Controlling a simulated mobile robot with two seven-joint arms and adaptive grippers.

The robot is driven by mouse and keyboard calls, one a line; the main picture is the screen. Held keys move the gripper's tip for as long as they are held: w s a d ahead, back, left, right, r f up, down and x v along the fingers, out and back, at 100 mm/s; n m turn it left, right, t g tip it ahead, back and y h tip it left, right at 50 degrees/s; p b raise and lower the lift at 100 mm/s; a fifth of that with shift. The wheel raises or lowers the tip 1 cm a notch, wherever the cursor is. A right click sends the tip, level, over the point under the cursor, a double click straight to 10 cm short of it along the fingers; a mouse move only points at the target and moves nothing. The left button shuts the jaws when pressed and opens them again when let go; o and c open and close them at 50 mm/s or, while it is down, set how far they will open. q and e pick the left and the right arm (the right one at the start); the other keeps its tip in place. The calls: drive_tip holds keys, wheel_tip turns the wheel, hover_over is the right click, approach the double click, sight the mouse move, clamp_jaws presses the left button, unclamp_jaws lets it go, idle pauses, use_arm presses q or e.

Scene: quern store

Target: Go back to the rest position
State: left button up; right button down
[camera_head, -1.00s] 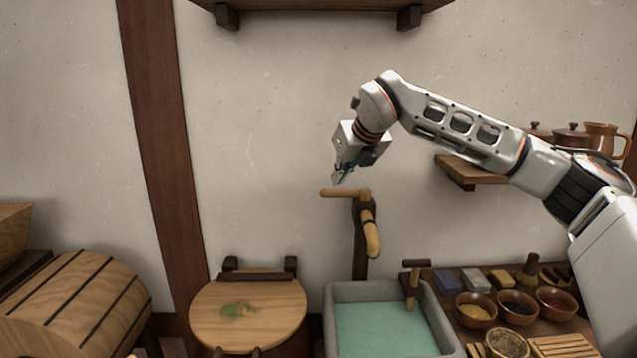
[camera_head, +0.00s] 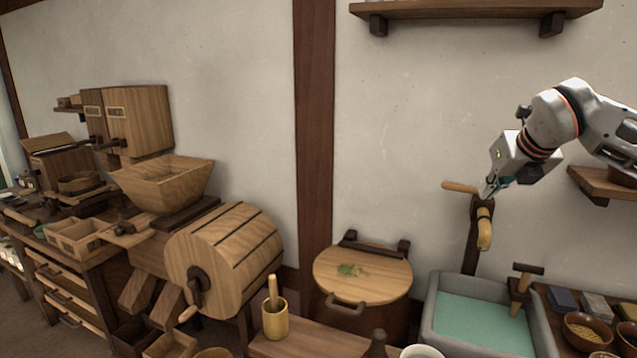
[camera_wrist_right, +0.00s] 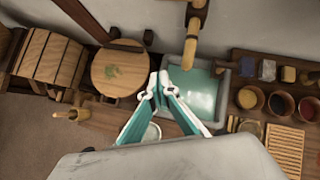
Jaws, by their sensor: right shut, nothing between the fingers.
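My right gripper (camera_head: 488,192) is shut and empty. In the head view it hangs at the right, in front of the wall and close by the top of the wooden pump with its handle (camera_head: 460,187); I cannot tell whether it touches. In the right wrist view the gripper's fingertips (camera_wrist_right: 158,80) meet, with the stone basin (camera_wrist_right: 222,110) of green water beyond them. The pump's pale spout (camera_wrist_right: 190,52) shows at the top of that view. My left gripper is in neither view.
The basin (camera_head: 428,322) stands below the pump, beside a round wooden lid (camera_head: 385,283) with a green mark. A wooden drum (camera_head: 225,250) and hopper (camera_head: 165,190) are left. A shelf (camera_head: 470,10) hangs above; bowls (camera_head: 587,330) sit at the right. Wall space between is clear.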

drive_tip(key=s+a+f+n+g+y, duration=0.2)
drive_tip(key=a+f+n+y, duration=0.15)
drive_tip(key=a+f, duration=0.9)
drive_tip(key=s+a+f+m+g+y, duration=0.1)
drive_tip(key=s+a+f+m+y, duration=0.1)
drive_tip(key=s+a+y, duration=0.5)
drive_tip(key=s+a+f+m+g+y, duration=0.1)
drive_tip(key=s+a+f+m+y, duration=0.2)
drive_tip(key=a, duration=0.8)
drive_tip(key=s+a+f+y, duration=0.1)
drive_tip(key=s+a+y, duration=0.45)
drive_tip(key=a, duration=0.35)
drive_tip(key=s+d+f+m+t+h, duration=0.2)
drive_tip(key=d+f+m+t+h, duration=0.95)
drive_tip(key=m, duration=0.95)
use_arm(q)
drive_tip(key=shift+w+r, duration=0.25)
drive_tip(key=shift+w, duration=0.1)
use_arm(e)
drive_tip(key=s+d+f+m+g+h, duration=0.2)
drive_tip(key=s+d+f+m, duration=0.2)
drive_tip(key=s+f, duration=0.4)
drive_tip(key=s+d+f+m+g+h, duration=0.2)
drive_tip(key=s+d+f, duration=0.5)
drive_tip(key=f, duration=0.9)
drive_tip(key=s+m+g, duration=0.1)
drive_tip(key=s+m, duration=0.1)
drive_tip(key=shift+s+f+m+h, duration=0.2)
drive_tip(key=shift+f+m+h, duration=0.15)
